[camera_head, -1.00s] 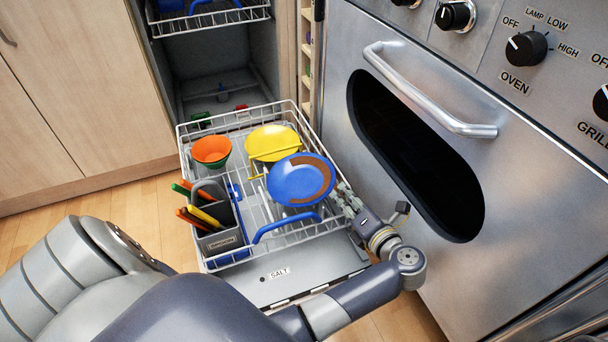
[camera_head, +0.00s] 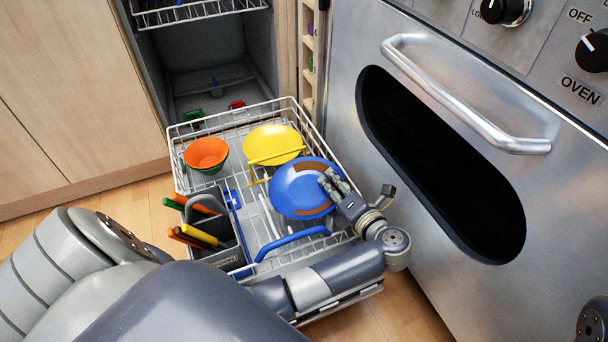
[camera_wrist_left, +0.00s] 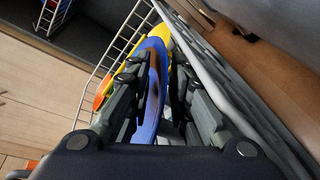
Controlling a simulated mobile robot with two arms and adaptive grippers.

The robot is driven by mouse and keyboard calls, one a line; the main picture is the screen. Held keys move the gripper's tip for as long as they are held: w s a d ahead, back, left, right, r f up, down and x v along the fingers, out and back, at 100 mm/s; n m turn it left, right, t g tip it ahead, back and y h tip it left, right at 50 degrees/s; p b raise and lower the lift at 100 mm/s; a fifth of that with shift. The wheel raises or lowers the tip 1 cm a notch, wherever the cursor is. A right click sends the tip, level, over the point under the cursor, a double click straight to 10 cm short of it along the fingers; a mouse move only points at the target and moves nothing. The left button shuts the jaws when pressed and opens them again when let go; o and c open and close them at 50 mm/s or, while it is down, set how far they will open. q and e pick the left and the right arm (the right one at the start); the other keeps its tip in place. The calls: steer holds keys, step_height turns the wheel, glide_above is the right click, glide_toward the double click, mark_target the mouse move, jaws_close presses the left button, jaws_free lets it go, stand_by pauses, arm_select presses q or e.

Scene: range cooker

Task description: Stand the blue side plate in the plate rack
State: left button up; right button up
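My left gripper (camera_head: 334,181) reaches in from the right and overlaps the plate's right side, covering part of the brown patch. In the left wrist view the blue plate (camera_wrist_left: 152,90) stands edge-on between my left gripper's fingers (camera_wrist_left: 158,75). The fingers are apart, one on each side of it, with a narrow dark gap on the right. My right gripper is out of view.
A yellow plate (camera_head: 272,140) stands behind the blue one. An orange bowl (camera_head: 206,152) is at the left, above a grey cutlery basket (camera_head: 215,228) with several coloured handles. A blue rack handle (camera_head: 292,240) is in front. The oven door handle (camera_head: 460,105) juts out at the right.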

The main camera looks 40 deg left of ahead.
arm_select(q)
steer(key=shift+d+r, duration=0.1)
steer(key=shift+s, duration=0.1)
jaws_close()
steer(key=shift+r, duration=0.15)
